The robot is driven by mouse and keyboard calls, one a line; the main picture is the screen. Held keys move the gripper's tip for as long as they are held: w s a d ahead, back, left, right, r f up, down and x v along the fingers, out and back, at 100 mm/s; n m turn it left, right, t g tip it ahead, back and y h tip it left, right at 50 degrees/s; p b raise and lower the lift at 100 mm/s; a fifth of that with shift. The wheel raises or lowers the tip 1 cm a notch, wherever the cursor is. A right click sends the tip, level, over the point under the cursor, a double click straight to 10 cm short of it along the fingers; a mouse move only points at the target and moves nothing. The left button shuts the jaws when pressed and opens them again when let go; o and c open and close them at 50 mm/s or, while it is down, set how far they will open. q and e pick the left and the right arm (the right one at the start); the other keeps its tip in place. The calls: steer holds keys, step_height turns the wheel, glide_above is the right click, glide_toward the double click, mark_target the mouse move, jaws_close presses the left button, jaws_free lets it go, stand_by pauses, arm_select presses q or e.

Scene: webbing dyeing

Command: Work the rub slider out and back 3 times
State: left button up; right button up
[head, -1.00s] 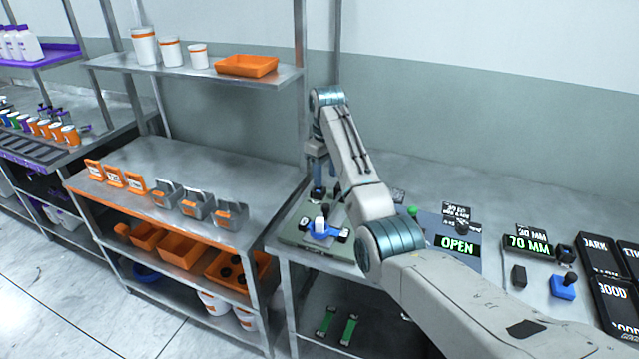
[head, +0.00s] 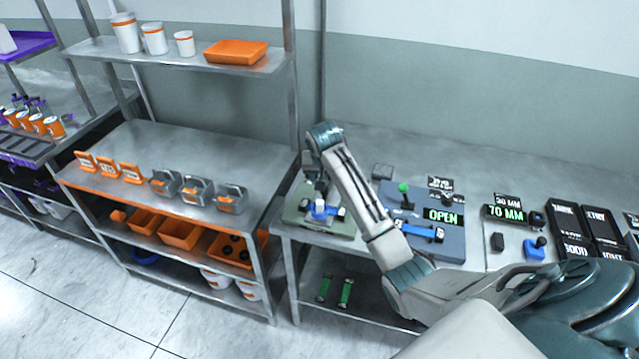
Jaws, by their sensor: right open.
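A blue slider with a pale upright post (head: 320,207) sits on a flat grey-green base (head: 300,222) at the left end of the right-hand bench. I take it for the rub slider. My right gripper (head: 319,190) hangs down from the arm, close above and behind the post. It is open. At this size I cannot tell whether its fingers are around the post or just behind it. The gripper partly hides the rear of the base. My left gripper is not in view.
Right of the base are a blue-grey panel (head: 452,246) with a green-knobbed lever (head: 404,189) and an "OPEN" display (head: 443,215). Further right stand a "70 MM" display (head: 506,213), a blue joystick-like block (head: 535,248) and dark labelled boxes (head: 567,222). A shelved bench with grey holders (head: 229,198) stands left.

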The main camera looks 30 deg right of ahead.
steer(key=p+x, duration=0.1)
steer(key=x, duration=0.4)
steer(key=shift+w+f+p, duration=0.1)
steer(key=shift+f+p, duration=0.2)
steer(key=shift+p, duration=0.1)
steer(key=shift+x, duration=0.85)
steer(key=shift+c, duration=0.3)
jaws_close()
